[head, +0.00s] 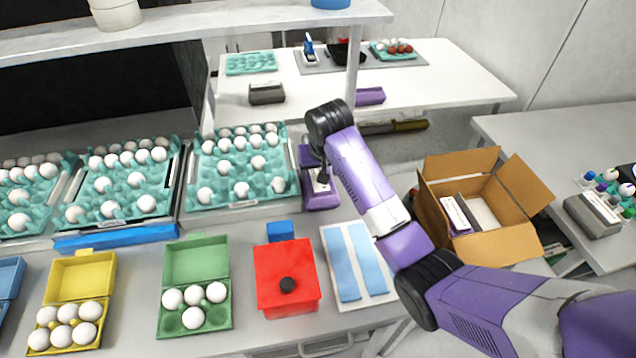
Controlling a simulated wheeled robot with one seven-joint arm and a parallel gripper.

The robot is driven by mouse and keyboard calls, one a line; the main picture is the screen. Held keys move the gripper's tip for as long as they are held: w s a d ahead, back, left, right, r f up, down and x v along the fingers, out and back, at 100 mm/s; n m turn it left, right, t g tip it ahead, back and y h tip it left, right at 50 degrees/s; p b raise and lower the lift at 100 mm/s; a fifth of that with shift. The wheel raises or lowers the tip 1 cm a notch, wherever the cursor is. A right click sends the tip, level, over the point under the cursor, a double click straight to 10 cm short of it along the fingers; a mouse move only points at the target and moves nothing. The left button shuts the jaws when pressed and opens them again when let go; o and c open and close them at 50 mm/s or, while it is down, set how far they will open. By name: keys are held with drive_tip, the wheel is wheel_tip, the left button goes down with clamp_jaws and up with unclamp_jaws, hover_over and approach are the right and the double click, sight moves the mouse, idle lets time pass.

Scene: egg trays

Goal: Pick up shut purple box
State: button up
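A shut purple box (370,96) lies on the white back table, beyond the shelf post. A second purple box with a pale top or label (457,215) stands inside the open cardboard box (480,247) at the right; whether it is shut is hard to tell. My purple arm reaches from the lower right up to a black joint over the middle of the counter.
Teal trays of white eggs (240,207) line the counter's back. Open yellow (82,278) and green (197,262) cartons, a red box (284,272) and a blue-striped white board (336,237) stand in front. Grey boxes (266,94) (592,217) are on the back and right tables.

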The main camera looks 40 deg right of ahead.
drive_tip(key=shift+w+d+f, duration=0.1)
drive_tip(key=shift+w+f, duration=0.05)
drive_tip(key=shift+f, duration=0.35)
drive_tip(key=shift+f, duration=0.15)
drive_tip(key=c, duration=0.8)
wheel_tip(320, 180, up, 18)
drive_tip(key=shift+r+p, duration=0.2)
drive_tip(key=shift+p, duration=0.85)
drive_tip(key=shift+w+d+r, duration=0.15)
drive_tip(key=shift+r, duration=0.45)
drive_tip(key=shift+c, duration=0.2)
drive_tip(key=shift+r+p, duration=0.45)
drive_tip(key=shift+p, duration=0.2)
